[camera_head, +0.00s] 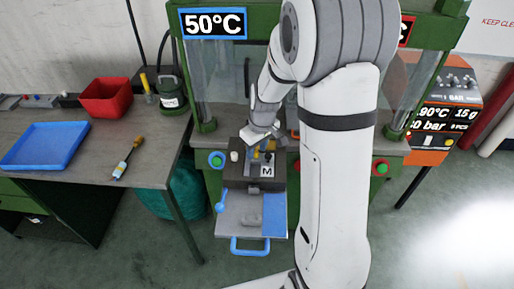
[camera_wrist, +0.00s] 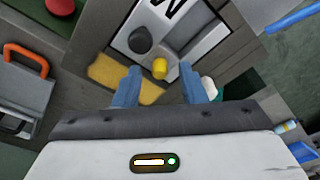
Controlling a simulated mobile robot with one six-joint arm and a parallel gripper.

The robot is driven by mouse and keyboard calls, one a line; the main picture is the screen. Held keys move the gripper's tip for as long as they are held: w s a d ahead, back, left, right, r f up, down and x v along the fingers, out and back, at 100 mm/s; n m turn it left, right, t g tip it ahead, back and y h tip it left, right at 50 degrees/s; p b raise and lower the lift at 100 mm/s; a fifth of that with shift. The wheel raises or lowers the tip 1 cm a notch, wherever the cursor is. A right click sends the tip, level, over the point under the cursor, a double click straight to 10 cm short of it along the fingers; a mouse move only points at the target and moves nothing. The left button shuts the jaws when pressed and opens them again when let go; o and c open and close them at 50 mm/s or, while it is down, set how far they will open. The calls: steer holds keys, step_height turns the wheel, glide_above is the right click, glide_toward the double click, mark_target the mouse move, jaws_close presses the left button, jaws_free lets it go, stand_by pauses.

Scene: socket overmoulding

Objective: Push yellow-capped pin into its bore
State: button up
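The yellow-capped pin (camera_wrist: 160,68) shows in the wrist view as a small yellow cap at the edge of a pale plate (camera_wrist: 190,35) with a black marking. A dark round knob (camera_wrist: 140,40) stands just beyond it. How deep the pin sits in its bore cannot be told. My gripper (camera_wrist: 160,84) has its two blue fingers spread, one on each side of the cap in the picture, with gaps to both. In the head view my gripper (camera_head: 258,140) is over the dark fixture block (camera_head: 240,173) marked M, and hides much of its top.
The fixture stands in a green press frame (camera_head: 205,125), with a blue-handled tray (camera_head: 240,215) in front. A yellow-brown patch (camera_wrist: 110,75) and an orange-handled part (camera_wrist: 30,55) lie nearby. Left is a bench with a blue tray (camera_head: 45,145) and a red bin (camera_head: 106,97).

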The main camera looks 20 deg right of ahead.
steer(key=r, duration=0.5)
steer(key=s+r, duration=0.1)
steer(key=r, duration=0.1)
steer(key=shift+d+r, duration=0.25)
steer(key=shift+r, duration=0.15)
steer(key=shift+s, duration=0.15)
steer(key=s+r+m, duration=0.1)
steer(key=s+r, duration=0.1)
steer(key=s, duration=0.4)
steer(key=s+a+r+m, duration=0.1)
steer(key=s+r+m, duration=0.1)
steer(key=s, duration=0.5)
steer(key=s+r+m+t, duration=0.1)
steer(key=s+r+m, duration=0.1)
steer(key=s, duration=0.4)
steer(key=shift+s+a+r+h, duration=0.2)
steer(key=shift+s+h, duration=0.1)
steer(key=shift+h, duration=0.1)
